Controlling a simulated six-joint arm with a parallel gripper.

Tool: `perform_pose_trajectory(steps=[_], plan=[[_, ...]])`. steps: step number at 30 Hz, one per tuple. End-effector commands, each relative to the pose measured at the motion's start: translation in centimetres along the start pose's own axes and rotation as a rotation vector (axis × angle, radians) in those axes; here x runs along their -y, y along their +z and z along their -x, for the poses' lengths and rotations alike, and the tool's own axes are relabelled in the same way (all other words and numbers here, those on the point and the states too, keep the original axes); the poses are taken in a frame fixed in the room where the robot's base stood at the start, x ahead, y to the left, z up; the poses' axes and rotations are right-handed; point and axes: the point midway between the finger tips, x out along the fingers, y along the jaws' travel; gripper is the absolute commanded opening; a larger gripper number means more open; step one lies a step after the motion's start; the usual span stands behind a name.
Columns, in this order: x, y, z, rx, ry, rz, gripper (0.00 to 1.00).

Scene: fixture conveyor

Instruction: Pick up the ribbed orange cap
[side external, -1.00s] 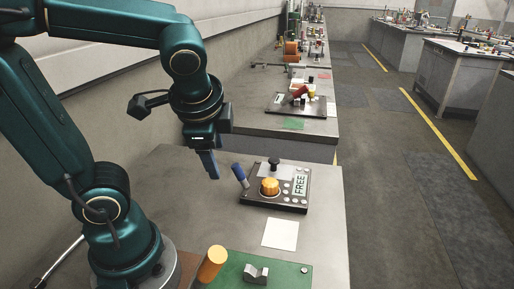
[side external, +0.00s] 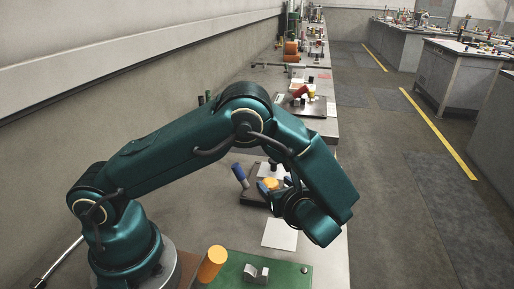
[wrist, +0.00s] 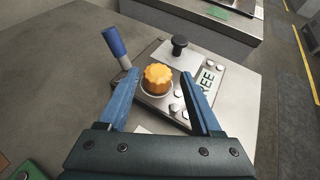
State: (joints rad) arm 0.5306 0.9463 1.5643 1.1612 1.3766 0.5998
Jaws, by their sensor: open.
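The ribbed orange cap (wrist: 157,78) sits on a round seat on the dark fixture plate (wrist: 150,52). In the side view the cap (side external: 270,184) is partly hidden behind my arm. My gripper (wrist: 157,85) is open, its two blue fingers reaching toward the cap from either side in the wrist view. The cap shows between the fingers, and nothing is held. I cannot tell how high the fingertips are above the plate.
A blue handle (wrist: 115,42) leans beside the left finger. A black knob (wrist: 179,44) stands behind the cap. An orange cylinder (side external: 212,263) and metal block (side external: 255,274) stand on a green board (side external: 290,276).

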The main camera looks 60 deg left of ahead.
Motion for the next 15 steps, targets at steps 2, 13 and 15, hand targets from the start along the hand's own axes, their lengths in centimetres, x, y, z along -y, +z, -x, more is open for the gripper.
perform_pose_trajectory(steps=[2, 13, 15], plan=[[-0.2, -0.7, 0.0, 0.005, -0.002, -0.026, 0.66], [-0.3, -0.8, -3.8, 0.005, -0.003, -0.031, 0.66], [-0.3, -0.8, -4.4, 0.005, -0.005, -0.03, 0.66]])
